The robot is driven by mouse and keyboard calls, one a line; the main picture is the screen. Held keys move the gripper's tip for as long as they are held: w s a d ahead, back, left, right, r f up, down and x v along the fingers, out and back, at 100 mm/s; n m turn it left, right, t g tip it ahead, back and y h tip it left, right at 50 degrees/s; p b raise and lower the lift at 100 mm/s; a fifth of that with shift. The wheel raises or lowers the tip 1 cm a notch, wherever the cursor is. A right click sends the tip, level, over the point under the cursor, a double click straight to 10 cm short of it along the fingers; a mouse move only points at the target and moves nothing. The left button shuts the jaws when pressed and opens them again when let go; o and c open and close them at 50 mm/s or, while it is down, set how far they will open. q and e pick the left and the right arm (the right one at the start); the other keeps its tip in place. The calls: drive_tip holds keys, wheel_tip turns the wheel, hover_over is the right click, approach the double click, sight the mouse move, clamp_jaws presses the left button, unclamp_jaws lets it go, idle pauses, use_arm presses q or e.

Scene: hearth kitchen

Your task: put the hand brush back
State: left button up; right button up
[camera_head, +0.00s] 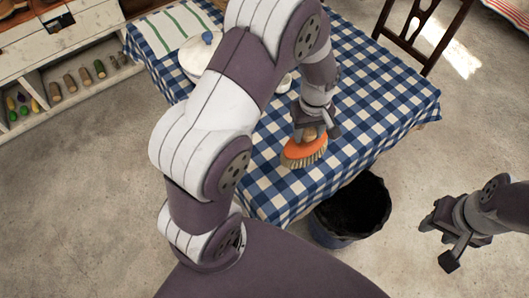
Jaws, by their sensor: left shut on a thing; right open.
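The hand brush (304,152) has an orange body with pale bristles. It is over the front right part of the table with the blue and white checked cloth (389,108). My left gripper (312,133) is shut on the brush from above. I cannot tell whether the bristles touch the cloth. My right gripper (444,244) is open and empty over the floor at the right, apart from the table. My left arm hides much of the table's middle.
A dark open bin (350,212) stands on the floor against the table's front edge. A white lidded pot (198,56) and a green-striped towel (171,30) are on the table's far left. A chair (416,27) stands behind. A white shelf unit (67,52) is at the upper left.

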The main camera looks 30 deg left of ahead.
use_arm(q)
drive_tip(key=s+a+f, duration=0.1)
drive_tip(key=a+f, duration=0.1)
drive_tip(key=f, duration=0.1)
drive_tip(key=a+f+p, duration=0.1)
drive_tip(key=a+f, duration=0.2)
drive_tip(key=s+a+f, duration=0.1)
drive_tip(key=a+f, duration=0.1)
drive_tip(key=f, duration=0.1)
drive_tip(key=shift+s+a, duration=0.3)
drive_tip(key=shift+s, duration=0.05)
drive_tip(key=shift+a, duration=0.1)
drive_tip(key=shift+s, duration=0.1)
drive_tip(key=o, duration=0.9)
drive_tip(key=shift+f, duration=0.1)
drive_tip(key=shift+o, duration=0.2)
wheel_tip(320, 180, up, 13)
drive_tip(key=s+d+r+m+t, duration=0.1)
drive_tip(key=s+d+r+m, duration=0.3)
drive_tip(key=s+m, duration=0.4)
drive_tip(key=shift+s+d+r+m, duration=0.3)
drive_tip(key=shift+s+d+m, duration=0.15)
drive_tip(key=shift+d, duration=0.25)
